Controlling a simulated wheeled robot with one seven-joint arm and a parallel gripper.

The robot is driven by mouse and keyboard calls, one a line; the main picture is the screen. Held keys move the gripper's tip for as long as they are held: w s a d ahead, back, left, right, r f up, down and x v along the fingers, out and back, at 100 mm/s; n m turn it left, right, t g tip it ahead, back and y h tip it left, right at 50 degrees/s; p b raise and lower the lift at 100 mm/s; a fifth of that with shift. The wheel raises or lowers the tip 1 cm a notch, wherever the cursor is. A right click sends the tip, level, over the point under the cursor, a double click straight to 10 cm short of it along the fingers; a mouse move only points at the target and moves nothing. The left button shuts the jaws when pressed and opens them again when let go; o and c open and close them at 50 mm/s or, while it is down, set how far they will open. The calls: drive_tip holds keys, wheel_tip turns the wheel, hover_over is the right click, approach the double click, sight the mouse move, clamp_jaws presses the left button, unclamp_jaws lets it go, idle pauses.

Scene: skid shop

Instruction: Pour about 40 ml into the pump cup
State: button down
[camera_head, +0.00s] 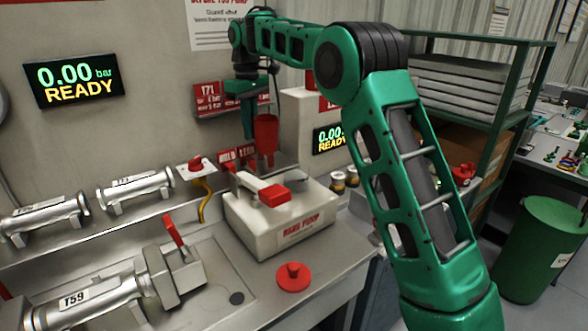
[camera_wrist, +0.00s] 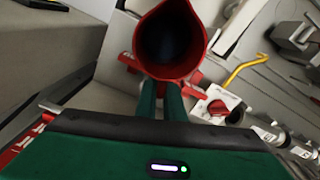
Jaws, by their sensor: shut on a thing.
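My gripper (camera_head: 254,108) is shut on a red jug (camera_head: 266,134) with a pointed lip, held above the back of the hand pump. In the wrist view the green fingers (camera_wrist: 161,103) grip the jug (camera_wrist: 184,71), and I look into its dark mouth. I cannot make out liquid inside. The hand pump (camera_head: 265,241) is a pale box with a red-ended lever (camera_head: 273,195) on top. I cannot pick out the pump cup; the jug and lever may hide it. A red round lid with a knob (camera_head: 292,278) lies on the bench in front of the pump.
A metal cylinder marked T59 (camera_head: 75,303) lies front left, and two more cylinders (camera_head: 135,190) lie along the wall. Displays (camera_head: 73,80) read 0.00 bar READY. A green bin (camera_head: 540,250) stands right.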

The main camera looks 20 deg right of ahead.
sight(275, 127)
drive_tip(key=shift+s+d+t+y, duration=0.7)
drive_tip(key=shift+s+t, duration=0.2)
drive_tip(key=shift+t, duration=0.1)
drive_tip(key=shift+s+d+f+t+y, duration=0.2)
drive_tip(key=shift+s+d+t+y, duration=0.15)
drive_tip(key=shift+s+t+y, duration=0.2)
drive_tip(key=shift+s+d+f+t+y, duration=0.2)
drive_tip(key=shift+s+d+t+y, duration=0.2)
drive_tip(key=shift+t, duration=0.25)
drive_tip(key=shift+s+d+r+t+y+p, duration=0.2)
drive_tip(key=shift+s+d+r+t+y, duration=0.15)
drive_tip(key=shift+r, duration=0.25)
drive_tip(key=shift+s+d+r+t+y+p, duration=0.1)
drive_tip(key=shift+s+d+r+t+p, duration=0.1)
drive_tip(key=shift+s+r+t, duration=0.35)
drive_tip(key=shift+s+d+r+t+y, duration=0.15)
drive_tip(key=shift+r+t+y, duration=0.25)
drive_tip(key=shift+t+y, duration=0.15)
drive_tip(key=shift+s+d, duration=0.1)
drive_tip(key=shift+s, duration=0.05)
drive_tip(key=shift+s+d+f+t+y+p, duration=0.1)
drive_tip(key=shift+s+d+t+y+p, duration=0.15)
drive_tip(key=shift+t+y+p, duration=0.3)
drive_tip(key=shift+s+d+t+y+p, duration=0.1)
drive_tip(key=shift+s+t+y+p, duration=0.25)
drive_tip(key=shift+t, duration=0.35)
drive_tip(key=shift+w+a, duration=0.4)
drive_tip(key=shift+a, duration=0.1)
